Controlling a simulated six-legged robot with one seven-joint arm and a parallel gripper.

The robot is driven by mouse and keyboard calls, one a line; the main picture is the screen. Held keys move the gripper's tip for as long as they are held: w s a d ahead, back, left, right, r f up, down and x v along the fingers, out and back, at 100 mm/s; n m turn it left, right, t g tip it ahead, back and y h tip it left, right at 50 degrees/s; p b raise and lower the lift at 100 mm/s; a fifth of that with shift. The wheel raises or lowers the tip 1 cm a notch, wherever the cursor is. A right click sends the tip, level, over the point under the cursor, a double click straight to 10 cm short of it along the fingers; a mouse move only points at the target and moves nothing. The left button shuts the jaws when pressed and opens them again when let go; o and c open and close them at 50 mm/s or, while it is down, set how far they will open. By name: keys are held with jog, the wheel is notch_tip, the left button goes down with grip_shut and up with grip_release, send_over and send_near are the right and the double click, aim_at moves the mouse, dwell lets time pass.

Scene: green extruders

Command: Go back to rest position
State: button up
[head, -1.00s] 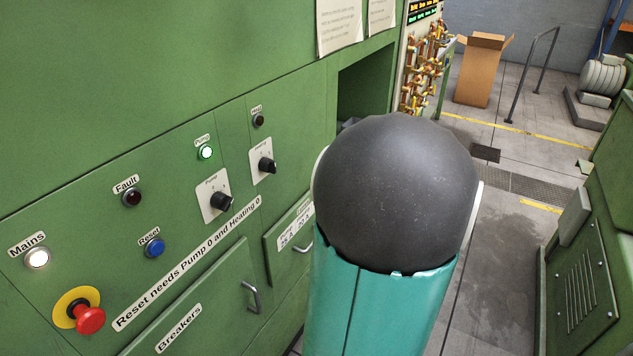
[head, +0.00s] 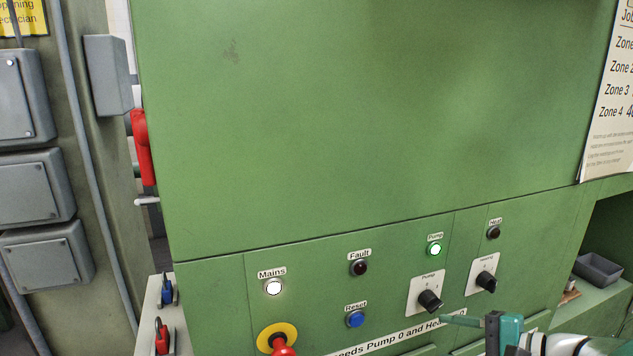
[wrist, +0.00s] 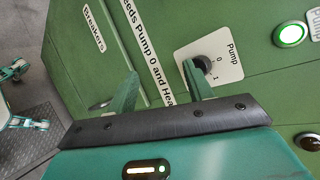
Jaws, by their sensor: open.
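My gripper (wrist: 160,83) shows in the wrist view with its two green fingers spread apart and nothing held between them. The Pump knob (wrist: 203,62), black on a white plate, lies just beyond the right finger; I cannot tell whether they touch. In the head view my gripper (head: 460,336) is at the bottom right, partly cut off by the frame, below the Pump knob (head: 430,301) and in front of the panel. The green Pump lamp (head: 434,249) and the white Mains lamp (head: 274,287) are lit. The Fault lamp (head: 359,268) is dark.
The green cabinet (head: 350,120) fills most of the head view. A red emergency stop (head: 284,351) and blue Reset button (head: 355,319) sit low on its panel. A red handle (head: 143,147) and grey boxes (head: 30,185) are at left. A recess with a grey bin (head: 597,269) opens at right.

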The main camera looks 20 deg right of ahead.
jog(key=s+a+n+g+h, duration=0.2)
jog(key=a+n+g+h, duration=0.1)
jog(key=a+n, duration=0.5)
jog(key=s+a+n+g+h, duration=0.2)
jog(key=a+n+h, duration=0.2)
jog(key=a+n, duration=0.4)
jog(key=a, duration=0.3)
jog(key=shift+g+h, duration=0.4)
jog(key=shift+s+a, duration=0.1)
jog(key=c, duration=0.3)
